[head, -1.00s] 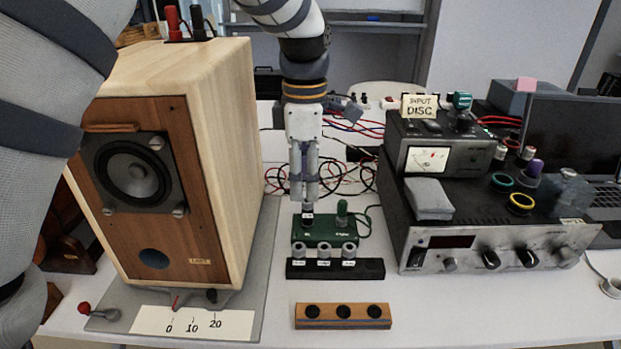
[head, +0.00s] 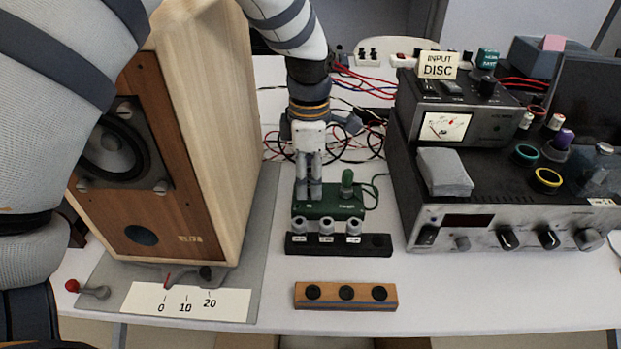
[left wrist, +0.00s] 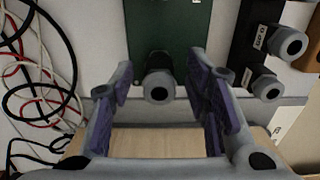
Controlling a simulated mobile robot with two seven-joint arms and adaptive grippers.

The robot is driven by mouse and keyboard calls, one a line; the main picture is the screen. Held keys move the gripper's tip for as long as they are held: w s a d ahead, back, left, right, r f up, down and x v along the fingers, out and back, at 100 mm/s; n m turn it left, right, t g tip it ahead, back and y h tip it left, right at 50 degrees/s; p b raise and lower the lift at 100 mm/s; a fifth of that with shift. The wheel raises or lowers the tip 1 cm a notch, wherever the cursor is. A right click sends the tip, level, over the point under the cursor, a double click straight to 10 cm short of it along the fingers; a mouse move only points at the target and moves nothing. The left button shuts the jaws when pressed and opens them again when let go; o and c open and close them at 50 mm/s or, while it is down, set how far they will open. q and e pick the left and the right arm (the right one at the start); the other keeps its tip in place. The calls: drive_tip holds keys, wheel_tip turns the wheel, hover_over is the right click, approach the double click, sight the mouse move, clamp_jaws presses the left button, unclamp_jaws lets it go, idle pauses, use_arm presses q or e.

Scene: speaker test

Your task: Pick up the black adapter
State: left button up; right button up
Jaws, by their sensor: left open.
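My left gripper (head: 309,192) points straight down at the left end of the green box (head: 340,209) in the head view. In the left wrist view its purple-padded fingers (left wrist: 165,98) are open, one on each side of a dark adapter with a grey ring end (left wrist: 157,88). The adapter stands on the green box (left wrist: 150,25), with a visible gap to each finger. It is likely the black adapter; the fingers mostly hide it in the head view. Similar grey-ringed pieces with white labels (head: 326,227) sit in a black rack (head: 376,246) in front. My right gripper is out of view.
A wooden speaker (head: 210,120) stands close on the left. A metal amplifier (head: 470,222) stands on the right. Loose cables lie behind. A wooden block with three dark round spots (head: 346,301) lies in front.

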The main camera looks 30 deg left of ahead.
use_arm(q)
clamp_jaws()
